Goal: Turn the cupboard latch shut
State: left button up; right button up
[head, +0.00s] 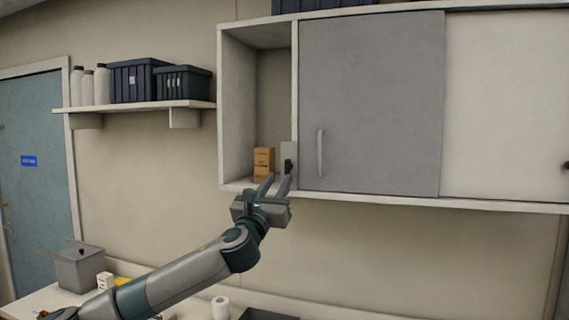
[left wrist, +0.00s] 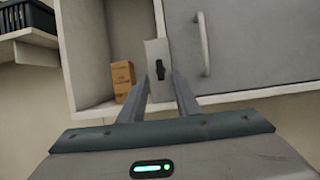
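The latch (head: 289,165) is a small black knob on a light grey plate at the left edge of the cupboard's sliding door. In the left wrist view the latch knob (left wrist: 160,69) stands upright on its plate (left wrist: 158,50). The grey door (head: 370,100) has a vertical handle (head: 320,153) to the right of the latch. My left gripper (head: 276,180) is just below and in front of the latch. In the left wrist view its two fingers (left wrist: 164,90) are apart with nothing between them, and the knob shows just beyond them. My right gripper is not in view.
The cupboard's left part (head: 240,110) is open, with an orange-brown box (head: 263,160) inside beside the latch. A shelf (head: 140,106) at left holds dark crates (head: 135,80) and white bottles (head: 102,85). A counter (head: 40,300) with a grey bin (head: 80,268) lies below.

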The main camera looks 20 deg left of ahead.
aim_at(286, 168)
pick_arm(q)
jog(key=p+x, duration=0.1)
jog(key=x, duration=0.3)
jog(key=shift+r+p, duration=0.2)
jog(key=shift+p, duration=0.15)
jog(key=shift+p+x, duration=0.35)
jog(key=shift+x, duration=0.55)
jog(key=shift+f, duration=0.15)
grip_shut()
